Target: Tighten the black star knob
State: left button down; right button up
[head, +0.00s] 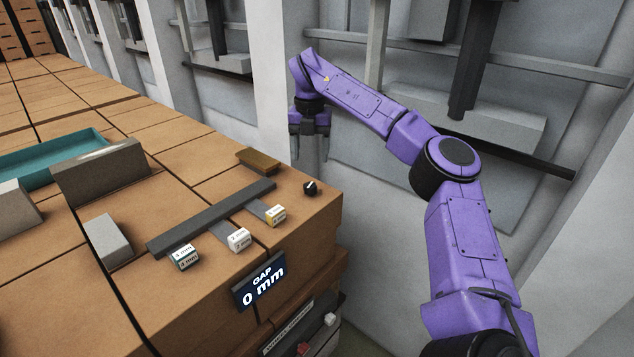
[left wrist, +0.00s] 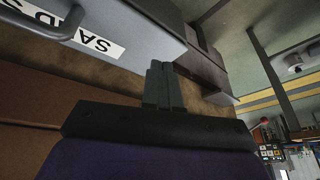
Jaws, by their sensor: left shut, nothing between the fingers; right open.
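The black star knob (head: 310,187) sits on the right end of the brown brick bench top in the head view, with a small pale mark on it. My right gripper (head: 309,150) is open and empty. It points down above and behind the knob, apart from it. My left gripper (left wrist: 163,85) shows only in the left wrist view, with its fingers together and nothing between them. The knob cannot be made out in that view.
Beside the knob lie a dark bar (head: 212,218), a brown block (head: 258,160) and several small labelled blocks (head: 238,239). A teal tray (head: 50,158) stands left. A grey labelled box (left wrist: 100,35) is near my left gripper.

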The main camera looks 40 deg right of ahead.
aim_at(310, 184)
pick_arm(q)
jog(key=shift+r+p, duration=0.7)
pick_arm(e)
notch_tip(310, 184, down, 9)
jog(key=shift+f, duration=0.1)
jog(key=shift+w+f, duration=0.15)
jog(key=shift+f, duration=0.05)
jog(key=c, duration=1.1)
pick_arm(q)
notch_tip(310, 184, down, 4)
jog(key=b, duration=0.3)
jog(key=shift+r, duration=0.25)
pick_arm(e)
jog(key=shift+o, duration=0.2)
jog(key=shift+f+m, duration=0.35)
jog(key=shift+m, duration=0.65)
pick_arm(q)
jog(key=shift+f+b, duration=0.45)
jog(key=shift+b, duration=0.25)
pick_arm(e)
jog(key=shift+r+m, duration=0.3)
jog(key=shift+m, duration=0.2)
pick_arm(q)
jog(key=shift+r, duration=0.15)
pick_arm(e)
jog(key=shift+r, duration=0.1)
jog(key=o, duration=1.1)
jog(key=shift+c, duration=0.2)
jog(key=shift+r, duration=0.1)
